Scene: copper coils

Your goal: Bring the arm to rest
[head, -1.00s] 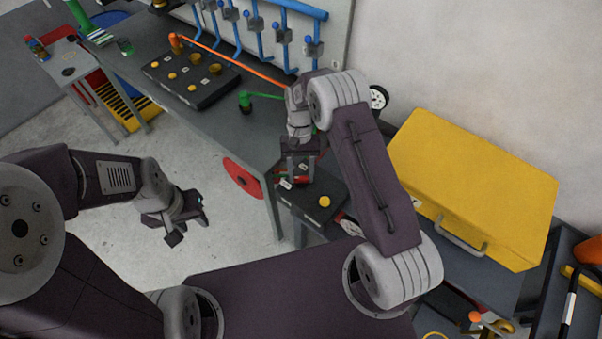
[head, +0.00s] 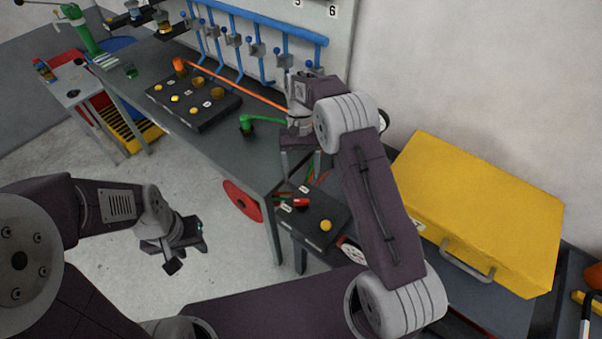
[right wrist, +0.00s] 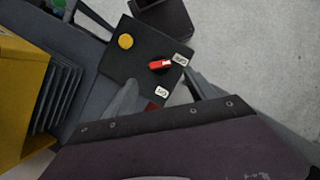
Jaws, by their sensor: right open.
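My right arm reaches over the small black control box (head: 318,232) in the head view. Its gripper (head: 301,166) is open and empty, pointing down above and behind the box, clear of it. The box carries a red rotary switch (head: 301,203), a yellow button (head: 326,225) and small white labels. In the right wrist view the red switch (right wrist: 160,64) and yellow button (right wrist: 125,41) show on the box, with nothing between the fingers. My left gripper (head: 187,257) hangs over the floor at the left, its fingers apart and empty.
A grey workbench (head: 225,150) holds a black panel (head: 190,105) with several yellow knobs, and a green handle (head: 262,120). Blue pipes (head: 256,24) line the wall. A yellow case (head: 480,205) stands right of my right arm. Open floor (head: 235,265) lies around my left gripper.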

